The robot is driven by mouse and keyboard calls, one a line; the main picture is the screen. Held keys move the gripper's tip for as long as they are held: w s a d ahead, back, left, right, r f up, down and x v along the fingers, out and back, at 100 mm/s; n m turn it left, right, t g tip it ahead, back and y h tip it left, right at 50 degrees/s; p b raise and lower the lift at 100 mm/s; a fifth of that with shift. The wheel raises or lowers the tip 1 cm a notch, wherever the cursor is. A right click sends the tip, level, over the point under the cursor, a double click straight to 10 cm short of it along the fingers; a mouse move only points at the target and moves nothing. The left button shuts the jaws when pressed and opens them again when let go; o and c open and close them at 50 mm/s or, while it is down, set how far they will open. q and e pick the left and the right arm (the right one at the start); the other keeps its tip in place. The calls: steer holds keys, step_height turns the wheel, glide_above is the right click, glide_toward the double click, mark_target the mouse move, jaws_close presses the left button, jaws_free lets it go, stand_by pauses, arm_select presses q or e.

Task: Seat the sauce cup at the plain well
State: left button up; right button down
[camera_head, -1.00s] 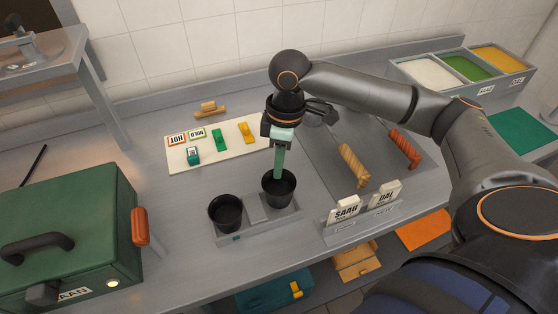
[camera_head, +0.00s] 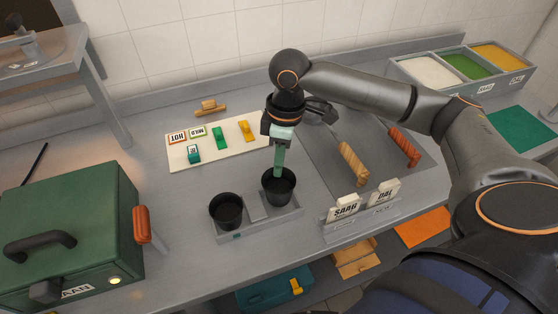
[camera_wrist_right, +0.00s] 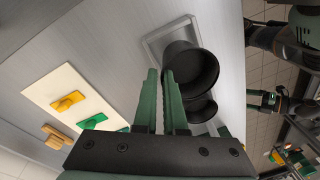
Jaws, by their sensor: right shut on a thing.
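My right gripper (camera_head: 279,172) is pointed down, its green fingers shut on the wall of a black sauce cup (camera_head: 285,190). This cup is at the right end of a grey two-place tray (camera_head: 262,230). It looks upright; whether its base rests fully in the well is hidden. In the right wrist view the fingers (camera_wrist_right: 162,95) are at the rim of the cup (camera_wrist_right: 195,72). A second black cup (camera_head: 226,211) stands at the tray's left end, near a small teal mark on the front edge. My left gripper is not in the head view.
A cream board (camera_head: 232,153) with coloured clips lies behind the tray. A holder with SAAG (camera_head: 343,208) and DAL (camera_head: 384,192) cards stands to the right, with two wrapped rolls behind it. A green oven box (camera_head: 65,230) is at left.

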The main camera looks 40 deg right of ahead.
steer(key=shift+f, duration=1.9)
steer(key=c, duration=0.9)
jaws_free()
steer(key=shift+r, duration=0.1)
steer(key=r, duration=0.5)
steer(key=d+r, duration=0.1)
steer(key=r, duration=0.2)
steer(key=shift+w, duration=0.1)
steer(key=shift+f, duration=0.1)
